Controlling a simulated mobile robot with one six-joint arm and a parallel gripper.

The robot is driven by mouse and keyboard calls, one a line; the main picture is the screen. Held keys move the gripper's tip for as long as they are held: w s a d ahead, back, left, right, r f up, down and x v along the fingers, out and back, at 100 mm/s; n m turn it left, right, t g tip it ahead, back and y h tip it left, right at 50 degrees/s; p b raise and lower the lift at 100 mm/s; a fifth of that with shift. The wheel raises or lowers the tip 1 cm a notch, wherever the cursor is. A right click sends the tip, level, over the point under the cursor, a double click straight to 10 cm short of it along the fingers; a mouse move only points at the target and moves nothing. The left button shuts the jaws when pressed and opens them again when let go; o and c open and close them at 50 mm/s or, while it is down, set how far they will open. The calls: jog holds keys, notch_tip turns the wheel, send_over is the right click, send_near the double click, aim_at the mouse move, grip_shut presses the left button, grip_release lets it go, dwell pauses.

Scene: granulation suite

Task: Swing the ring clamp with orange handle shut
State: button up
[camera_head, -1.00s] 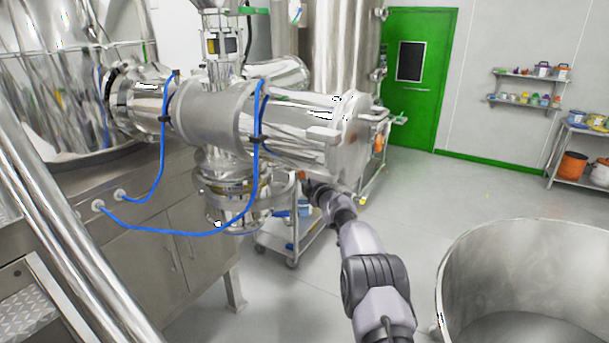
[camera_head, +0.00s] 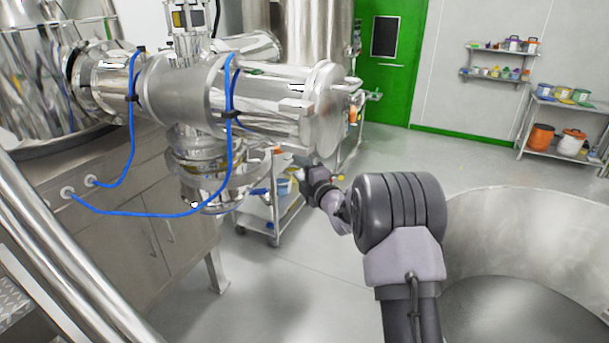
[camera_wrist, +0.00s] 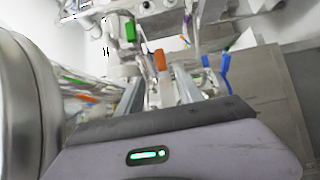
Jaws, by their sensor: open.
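The orange handle (camera_head: 277,150) shows in the head view just right of the steel fitting under the big horizontal pipe. The ring clamp (camera_head: 215,160) seems to be part of that fitting; how far it stands open cannot be told. My gripper (camera_head: 309,172) is to the right of and slightly below the handle, apart from it. In the wrist view my gripper (camera_wrist: 160,84) is open, and an orange handle (camera_wrist: 160,59) with a pale lower part shows in line with the gap between the fingers. Contact cannot be made out.
A blue hose (camera_head: 232,130) loops down from the horizontal pipe (camera_head: 270,105). A wheeled trolley (camera_head: 275,225) stands behind my gripper. A large steel drum (camera_head: 530,220) is at the right. Open floor (camera_head: 290,300) lies below the arm.

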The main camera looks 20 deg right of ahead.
aim_at(281, 152)
jog(key=v, duration=0.3)
jog(key=shift+s, duration=0.2)
jog(key=c, duration=0.3)
jog(key=shift+s+r+p, duration=0.15)
jog(key=shift+s+p, duration=0.05)
jog(key=shift+p, duration=1.05)
jog(key=c, duration=0.4)
jog(key=shift+s+a+p, duration=0.1)
jog(key=shift+p, duration=0.4)
grip_shut()
jog(key=x, duration=0.9)
jog(key=f+x, duration=0.1)
jog(key=x, duration=0.4)
